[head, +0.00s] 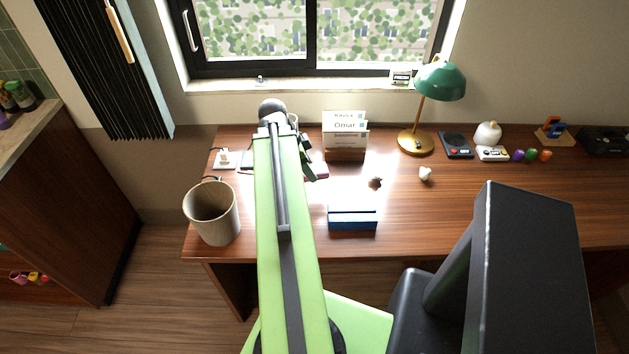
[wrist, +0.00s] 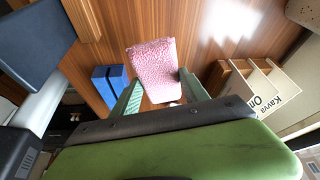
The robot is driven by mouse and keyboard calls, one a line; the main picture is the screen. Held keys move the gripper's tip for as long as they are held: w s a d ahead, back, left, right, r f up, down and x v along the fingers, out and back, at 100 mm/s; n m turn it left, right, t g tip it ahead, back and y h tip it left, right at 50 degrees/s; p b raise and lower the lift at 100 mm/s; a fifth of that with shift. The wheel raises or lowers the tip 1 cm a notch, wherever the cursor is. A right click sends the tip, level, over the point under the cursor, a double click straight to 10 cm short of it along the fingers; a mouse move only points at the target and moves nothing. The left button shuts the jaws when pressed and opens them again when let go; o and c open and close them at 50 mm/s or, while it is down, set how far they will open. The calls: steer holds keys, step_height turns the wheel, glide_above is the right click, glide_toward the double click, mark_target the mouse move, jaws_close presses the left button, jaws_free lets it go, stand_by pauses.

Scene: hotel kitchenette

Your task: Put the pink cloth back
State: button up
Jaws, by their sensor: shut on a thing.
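The pink cloth (wrist: 152,68) is a folded, fuzzy piece in the middle of the wrist view. My gripper (wrist: 160,92) is shut on it, with one green finger at each side of its near end. In the head view only a pink edge (head: 322,171) shows beside my gripper (head: 309,168), over the back left part of the desk (head: 400,220). The arm hides the rest. I cannot tell whether the cloth touches the desk.
A card holder with name cards (head: 345,150) stands close to the right of my gripper. A blue box (head: 352,218) is nearer the front edge. A bin-like cup (head: 212,213) stands at left, a green lamp (head: 417,140) at right. A dark chair (head: 510,270) is in front.

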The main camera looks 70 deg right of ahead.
mark_target(317, 166)
steer(key=s+d+r+m+p, duration=0.25)
steer(key=s+d, duration=0.55)
steer(key=s, duration=0.4)
steer(key=shift+y, duration=0.4)
steer(key=w+f+b, duration=0.2)
steer(key=w, duration=0.1)
steer(key=w+a+f+b, duration=0.1)
steer(key=w+f+b, duration=0.2)
steer(key=w, duration=0.1)
steer(key=w+a+f+b, duration=0.1)
steer(key=w+f+b, duration=0.1)
steer(key=w, duration=0.2)
steer(key=shift+f, duration=0.25)
steer(key=shift+w, duration=0.3)
step_height(317, 166, down, 4)
steer(key=b, duration=0.4)
steer(key=shift+f+b, duration=0.15)
steer(key=shift+b, duration=0.25)
steer(key=shift+r, duration=0.2)
steer(key=shift+f, duration=0.15)
steer(key=o, duration=1.2)
